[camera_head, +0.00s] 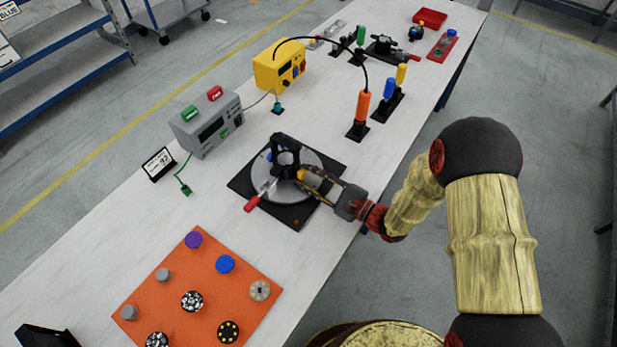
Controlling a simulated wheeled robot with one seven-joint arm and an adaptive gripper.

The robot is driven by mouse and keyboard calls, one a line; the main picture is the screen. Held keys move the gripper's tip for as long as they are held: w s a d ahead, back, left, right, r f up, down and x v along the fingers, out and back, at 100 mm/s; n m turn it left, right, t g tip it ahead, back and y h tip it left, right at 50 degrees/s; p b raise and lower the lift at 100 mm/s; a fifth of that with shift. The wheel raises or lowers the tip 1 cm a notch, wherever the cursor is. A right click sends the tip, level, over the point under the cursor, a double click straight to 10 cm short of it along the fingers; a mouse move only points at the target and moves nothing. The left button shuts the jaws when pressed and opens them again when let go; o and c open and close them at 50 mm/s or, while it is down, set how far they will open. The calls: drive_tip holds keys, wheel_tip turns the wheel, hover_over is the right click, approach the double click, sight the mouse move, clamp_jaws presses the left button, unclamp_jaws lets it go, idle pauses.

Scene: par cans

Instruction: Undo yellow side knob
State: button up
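A round grey disc (313,160) lies on a black base plate (243,184) on the table, with a black clamp-like fixture (284,150) standing on it. A red-handled lever (253,203) sticks out toward the lower left, and a small blue part shows on the fixture's left. The yellow side knob (301,174) is on the fixture's right side. My gripper (306,178) reaches in from the right, with its fingertips at the knob. The view is too small to tell whether the fingers grip the knob or only stand around it.
An orange board (205,262) with several round knobs lies at the front left. A grey power unit (206,124) and a yellow box (279,66) stand behind the fixture. Upright orange (362,108), blue and yellow handles stand to its back right.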

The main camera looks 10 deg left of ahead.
drive_tip(key=shift+o, duration=1)
